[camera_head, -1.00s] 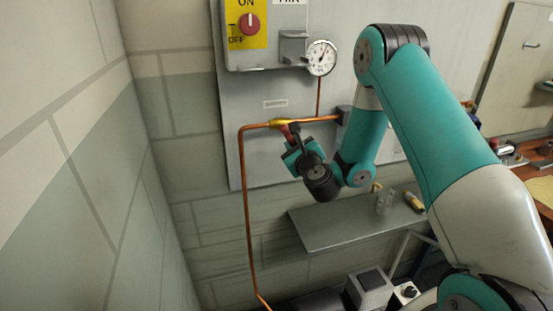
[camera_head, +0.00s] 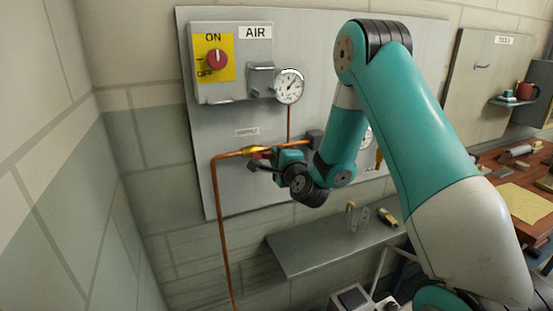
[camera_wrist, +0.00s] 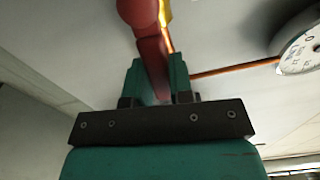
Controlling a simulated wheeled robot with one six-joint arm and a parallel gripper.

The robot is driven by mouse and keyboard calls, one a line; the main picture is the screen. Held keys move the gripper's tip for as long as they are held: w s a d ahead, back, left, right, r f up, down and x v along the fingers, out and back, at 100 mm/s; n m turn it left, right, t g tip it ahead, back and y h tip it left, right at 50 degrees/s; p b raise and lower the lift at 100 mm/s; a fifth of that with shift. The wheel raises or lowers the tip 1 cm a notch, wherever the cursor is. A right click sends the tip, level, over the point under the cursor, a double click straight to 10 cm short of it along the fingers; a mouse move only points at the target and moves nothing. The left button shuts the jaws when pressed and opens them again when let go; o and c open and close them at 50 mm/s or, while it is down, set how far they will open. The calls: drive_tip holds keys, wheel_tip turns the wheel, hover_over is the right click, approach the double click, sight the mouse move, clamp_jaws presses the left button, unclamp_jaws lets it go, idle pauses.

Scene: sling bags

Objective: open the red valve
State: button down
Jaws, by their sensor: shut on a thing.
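The valve has a yellow body (camera_head: 252,151) on a copper pipe, with a red handle (camera_head: 264,154) that now points right, close to the line of the pipe. My gripper (camera_head: 270,159) is at the handle, just right of the valve body. In the wrist view the red handle (camera_wrist: 150,45) runs down between the two teal fingers of my gripper (camera_wrist: 156,80), which are shut on it. The yellow body (camera_wrist: 165,12) is partly cut off at the top. My gripper hides part of the handle in the head view.
The grey panel carries the AIR box with its red ON/OFF knob (camera_head: 217,58) and a round gauge (camera_head: 289,86) above the pipe. A grey shelf (camera_head: 325,247) with small items lies below. A workbench (camera_head: 515,190) stands at right.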

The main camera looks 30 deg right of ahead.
drive_tip(key=shift+r+n+p, duration=0.3)
drive_tip(key=shift+r+n, duration=0.2)
drive_tip(key=shift+n, duration=0.4)
drive_tip(key=c, duration=1)
unclamp_jaws()
